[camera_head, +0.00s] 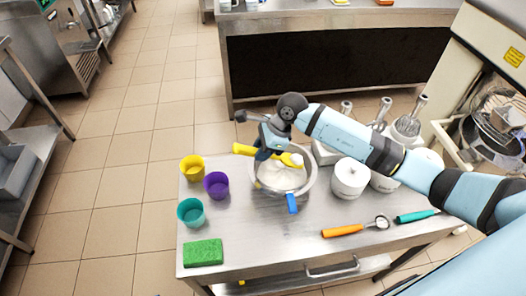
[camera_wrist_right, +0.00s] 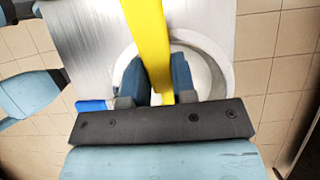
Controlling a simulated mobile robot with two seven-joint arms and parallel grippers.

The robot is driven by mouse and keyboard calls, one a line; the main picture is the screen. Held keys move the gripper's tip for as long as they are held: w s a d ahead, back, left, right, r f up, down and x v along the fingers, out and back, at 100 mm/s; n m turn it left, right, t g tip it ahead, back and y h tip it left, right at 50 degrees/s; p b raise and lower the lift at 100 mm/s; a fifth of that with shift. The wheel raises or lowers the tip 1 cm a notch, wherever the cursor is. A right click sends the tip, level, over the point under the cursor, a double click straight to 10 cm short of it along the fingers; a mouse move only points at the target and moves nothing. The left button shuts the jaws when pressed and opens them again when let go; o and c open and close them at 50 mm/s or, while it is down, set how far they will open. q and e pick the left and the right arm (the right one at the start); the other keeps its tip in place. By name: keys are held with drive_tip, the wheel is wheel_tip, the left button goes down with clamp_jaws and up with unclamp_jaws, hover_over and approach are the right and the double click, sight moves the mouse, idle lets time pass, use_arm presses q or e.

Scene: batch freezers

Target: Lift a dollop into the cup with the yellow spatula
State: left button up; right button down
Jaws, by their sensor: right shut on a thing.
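My right gripper (camera_head: 268,151) is shut on the yellow spatula (camera_head: 243,149) and holds it above the metal bowl (camera_head: 257,187). The spatula's right end shows a pale patch, perhaps some of the white mass (camera_head: 280,180) in the bowl. In the right wrist view the yellow spatula (camera_wrist_right: 147,35) runs between the dark blue fingers (camera_wrist_right: 160,85), with the bowl behind. A yellow cup (camera_head: 192,170), a purple cup (camera_head: 216,187) and a teal cup (camera_head: 191,213) stand left of the bowl. My left gripper is not in view.
A blue handle (camera_head: 292,204) sticks out over the bowl's front rim. A green sponge (camera_head: 203,253) lies at the front left. An orange-handled scoop (camera_head: 345,230) and a teal-handled tool (camera_head: 415,216) lie at right. The table's front middle is clear.

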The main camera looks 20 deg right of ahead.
sight(250, 149)
wheel_tip(250, 149, up, 2)
drive_tip(key=shift+a+r+p, duration=0.1)
drive_tip(key=shift+a+p, duration=0.05)
drive_tip(key=shift+p, duration=0.2)
drive_tip(key=shift+w+a+r+h+p, duration=0.1)
drive_tip(key=shift+a+h+p, duration=0.2)
drive_tip(key=shift+h+p, duration=0.1)
drive_tip(key=shift+w+a+h, duration=0.1)
drive_tip(key=shift+a+h, duration=0.15)
drive_tip(key=shift+h, duration=0.15)
drive_tip(key=shift+w+a+f+g+h+p, duration=0.15)
drive_tip(key=shift+a+g+h+p, duration=0.15)
drive_tip(key=shift+a+h, duration=0.2)
drive_tip(key=shift+w+a+f+g+h+p, duration=0.1)
drive_tip(key=shift+a+f+g+h+p, duration=0.1)
drive_tip(key=shift+a+h+p, duration=0.3)
drive_tip(key=shift+d, duration=0.15)
